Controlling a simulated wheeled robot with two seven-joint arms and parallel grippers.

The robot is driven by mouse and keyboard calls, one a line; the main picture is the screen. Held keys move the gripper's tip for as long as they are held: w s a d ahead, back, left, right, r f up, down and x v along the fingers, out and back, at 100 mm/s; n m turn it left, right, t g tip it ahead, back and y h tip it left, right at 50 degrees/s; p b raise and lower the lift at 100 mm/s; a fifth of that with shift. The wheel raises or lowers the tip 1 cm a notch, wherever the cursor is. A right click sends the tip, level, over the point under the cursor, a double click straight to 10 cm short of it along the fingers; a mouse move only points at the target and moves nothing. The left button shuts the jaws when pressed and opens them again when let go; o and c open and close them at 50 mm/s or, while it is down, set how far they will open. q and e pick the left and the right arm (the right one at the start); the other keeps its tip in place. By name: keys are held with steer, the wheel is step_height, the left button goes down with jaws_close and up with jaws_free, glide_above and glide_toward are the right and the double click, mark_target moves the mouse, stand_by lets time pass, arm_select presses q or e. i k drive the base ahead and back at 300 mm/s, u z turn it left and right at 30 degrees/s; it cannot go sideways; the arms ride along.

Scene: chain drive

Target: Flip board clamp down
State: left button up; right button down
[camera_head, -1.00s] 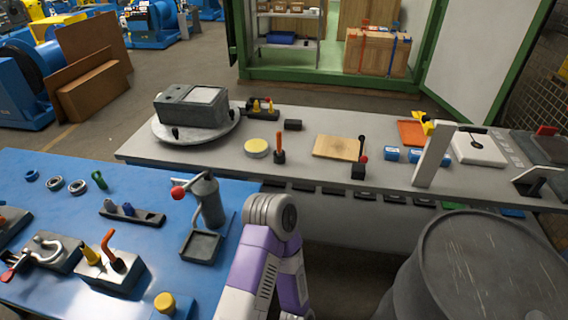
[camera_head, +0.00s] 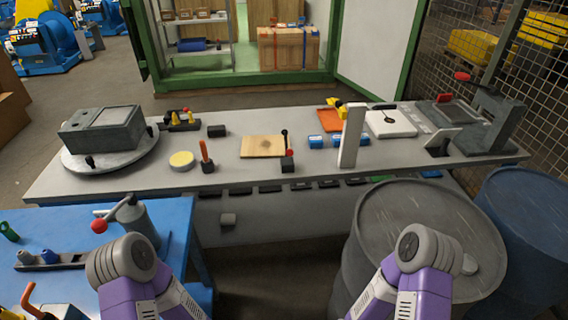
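A wooden board (camera_head: 258,146) lies flat on the long grey table. A small black clamp (camera_head: 287,163) stands at the board's right front corner. Its thin dark lever sticks upright with a black knob on top, and a small red tip shows low beside it. A second small black base with an upright orange handle (camera_head: 205,152) stands to the left of the board, apart from it. My two purple-and-grey arms show at the bottom left and bottom right, well short of the board. Neither gripper shows in the view.
A round turntable (camera_head: 105,160) with a grey box and a yellow disc (camera_head: 181,160) are left on the grey table (camera_head: 240,182). Blue blocks (camera_head: 316,141), a white upright post (camera_head: 352,136) and a grey press (camera_head: 492,118) are right. Drums (camera_head: 430,225) stand in front at right; a blue table (camera_head: 70,222) at left.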

mark_target(289, 151)
steer(key=i, duration=1.1)
steer(key=u, duration=0.15)
